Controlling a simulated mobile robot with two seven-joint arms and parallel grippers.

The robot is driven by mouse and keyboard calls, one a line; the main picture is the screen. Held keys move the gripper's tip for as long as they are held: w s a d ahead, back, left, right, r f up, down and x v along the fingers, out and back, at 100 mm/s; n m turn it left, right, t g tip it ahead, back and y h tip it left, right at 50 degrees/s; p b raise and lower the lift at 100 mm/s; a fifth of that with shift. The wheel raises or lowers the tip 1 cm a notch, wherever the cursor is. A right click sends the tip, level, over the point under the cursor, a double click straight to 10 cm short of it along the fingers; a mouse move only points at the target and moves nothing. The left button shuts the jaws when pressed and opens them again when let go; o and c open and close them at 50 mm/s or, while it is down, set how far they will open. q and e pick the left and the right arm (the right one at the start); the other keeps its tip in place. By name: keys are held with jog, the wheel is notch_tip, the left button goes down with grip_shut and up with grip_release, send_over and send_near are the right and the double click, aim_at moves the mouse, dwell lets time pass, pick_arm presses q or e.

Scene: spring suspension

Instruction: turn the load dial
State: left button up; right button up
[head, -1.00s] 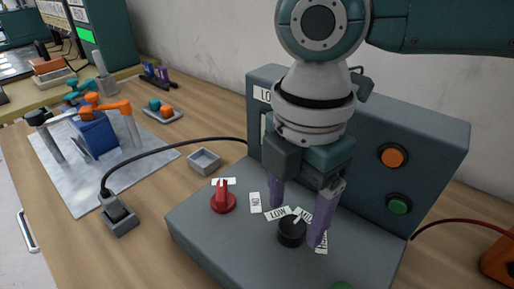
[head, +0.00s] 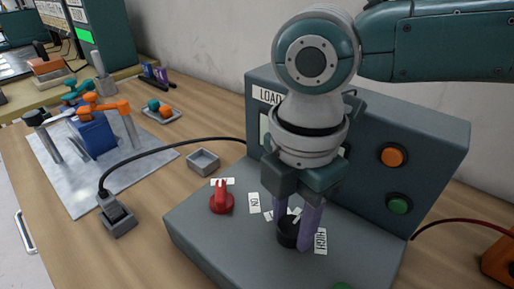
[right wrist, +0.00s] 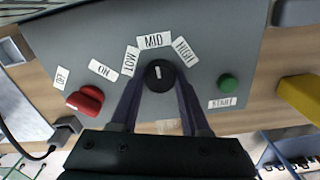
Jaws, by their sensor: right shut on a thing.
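The black load dial (head: 286,236) sits on the sloped grey panel (head: 205,235), with LOW, MID and HIGH labels around it. In the right wrist view the dial (right wrist: 158,84) has a white pointer mark, which points up toward the MID label (right wrist: 154,41). My right gripper (head: 292,240) comes down from above and is shut on the dial, one finger on each side. Its fingers (right wrist: 160,88) also flank the dial in the right wrist view. In the head view the fingers hide part of the dial and labels. My left gripper is not in view.
A red knob (head: 222,203) stands left of the dial, by the ON label (head: 254,203). A green START button (right wrist: 227,83) is on the dial's other side. The upright housing behind has an orange button (head: 392,156) and a green button (head: 398,205). A black cable (head: 170,150) crosses the bench.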

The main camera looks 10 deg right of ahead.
grip_shut()
jog(key=shift+r+m+p, duration=0.15)
jog(key=shift+m+p, duration=0.65)
jog(key=shift+p, duration=0.1)
jog(key=shift+m+p, duration=1.05)
jog(key=shift+m, duration=0.15)
jog(key=m+p, duration=0.2)
jog(key=m, duration=0.2)
jog(key=shift+p, duration=0.4)
jog(key=shift+m+p, duration=0.75)
jog(key=shift+m, duration=1.35)
